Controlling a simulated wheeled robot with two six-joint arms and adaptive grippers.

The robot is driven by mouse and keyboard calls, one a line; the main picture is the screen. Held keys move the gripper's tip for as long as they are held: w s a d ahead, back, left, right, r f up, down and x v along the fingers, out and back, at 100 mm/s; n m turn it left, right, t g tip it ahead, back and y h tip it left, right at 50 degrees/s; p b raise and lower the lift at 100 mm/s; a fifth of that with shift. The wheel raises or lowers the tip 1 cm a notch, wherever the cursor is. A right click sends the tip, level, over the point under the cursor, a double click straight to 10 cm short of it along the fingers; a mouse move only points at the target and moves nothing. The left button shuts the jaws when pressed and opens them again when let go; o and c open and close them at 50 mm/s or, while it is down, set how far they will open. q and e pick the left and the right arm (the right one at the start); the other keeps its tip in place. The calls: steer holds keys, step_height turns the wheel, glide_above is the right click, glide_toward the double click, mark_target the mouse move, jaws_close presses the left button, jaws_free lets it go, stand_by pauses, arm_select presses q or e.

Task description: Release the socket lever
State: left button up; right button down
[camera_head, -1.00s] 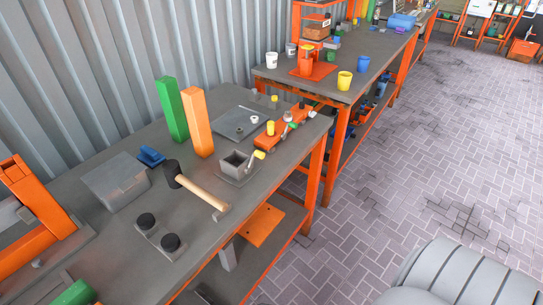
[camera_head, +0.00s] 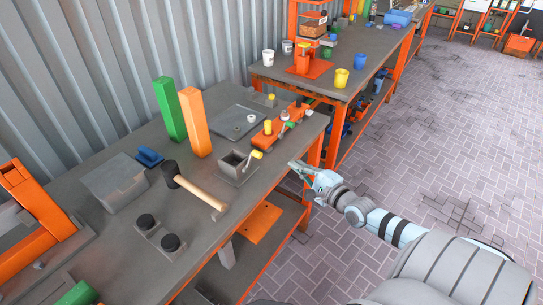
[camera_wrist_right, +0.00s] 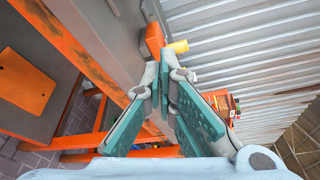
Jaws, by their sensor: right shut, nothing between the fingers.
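A square grey socket (camera_head: 235,163) stands open-topped on a flat plate near the bench's right end. A lever with a yellow handle (camera_head: 257,155) is at its right side, its handle pointing up and to the right. My right gripper (camera_head: 297,167) is shut and empty, by the bench's front edge, to the right of the socket and apart from it. In the right wrist view its green-padded fingers (camera_wrist_right: 165,72) meet in front of an orange block (camera_wrist_right: 155,40) and a yellow cylinder (camera_wrist_right: 178,47). My left gripper is not in view.
An orange fixture (camera_head: 267,142) with knobs sits behind the socket. A mallet (camera_head: 200,190) lies to its left, near an orange post (camera_head: 195,125) and a green post (camera_head: 169,110). A second bench (camera_head: 300,83) stands beyond. The floor on the right is clear.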

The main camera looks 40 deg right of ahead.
steer(key=w+b, duration=0.3)
steer(key=w+f+b, duration=0.1)
steer(key=w+b, duration=0.2)
steer(key=w+f+b, duration=0.1)
steer(key=w+b, duration=0.2)
steer(key=w, duration=0.1)
steer(key=shift+w+d, duration=0.1)
steer(key=shift+d, duration=0.05)
steer(key=a+r+p, duration=0.1)
steer(key=p, duration=0.2)
steer(key=s+a+r+p, duration=0.1)
steer(key=a+p, duration=0.1)
steer(key=p, duration=0.1)
steer(key=shift+r, duration=0.25)
steer(key=shift+s+a, duration=0.2)
steer(key=shift+a, duration=0.15)
steer(key=shift+f, duration=0.2)
